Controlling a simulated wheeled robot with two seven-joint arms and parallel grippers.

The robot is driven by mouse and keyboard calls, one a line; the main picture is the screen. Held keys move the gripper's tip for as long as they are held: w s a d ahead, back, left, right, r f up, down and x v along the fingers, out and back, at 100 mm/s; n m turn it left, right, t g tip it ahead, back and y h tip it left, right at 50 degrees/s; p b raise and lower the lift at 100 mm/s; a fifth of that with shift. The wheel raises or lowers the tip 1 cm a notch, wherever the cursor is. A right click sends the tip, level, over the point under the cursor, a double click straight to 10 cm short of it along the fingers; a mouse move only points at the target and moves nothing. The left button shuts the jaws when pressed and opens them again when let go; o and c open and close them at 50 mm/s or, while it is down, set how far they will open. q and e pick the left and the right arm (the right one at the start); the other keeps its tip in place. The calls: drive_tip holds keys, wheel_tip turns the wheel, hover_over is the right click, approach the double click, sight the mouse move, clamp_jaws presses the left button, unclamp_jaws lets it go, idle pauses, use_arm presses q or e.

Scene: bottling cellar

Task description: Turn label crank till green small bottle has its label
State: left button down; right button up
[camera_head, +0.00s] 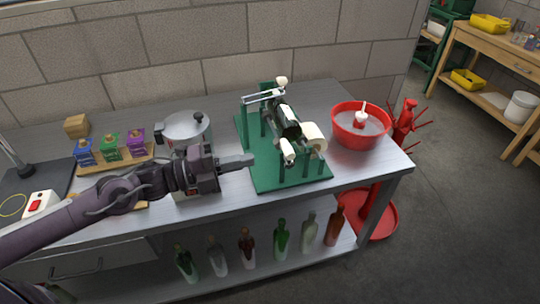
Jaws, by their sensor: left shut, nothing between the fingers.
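The green labelling machine (308,178) stands on the steel bench. A dark bottle (284,118) lies across its top; its colour is hard to make out, and I cannot tell whether a label is on it. A cream label roll (314,138) sits at the machine's right side. A silver bar (262,97) and a pale knob (281,81) show at its back, and another pale piece (288,151) at its front; I cannot tell which belongs to the crank. My left gripper (240,161) is shut and empty, just left of the machine's base and apart from the pale front piece. My right gripper is out of view.
A red basin (361,139) stands right of the machine. A steel pot (184,127) stands behind my left arm. A wooden rack (93,166) holds coloured boxes at left. Several bottles stand on the lower shelf (260,270). A red bottle tree (403,125) is beyond the bench's right end.

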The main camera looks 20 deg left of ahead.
use_arm(q)
drive_tip(key=p+x, duration=0.1)
drive_tip(key=x, duration=0.4)
drive_tip(key=shift+r, duration=0.2)
drive_tip(key=shift+p+x, duration=0.35)
drive_tip(key=shift+x, duration=0.4)
drive_tip(key=shift+f, duration=0.2)
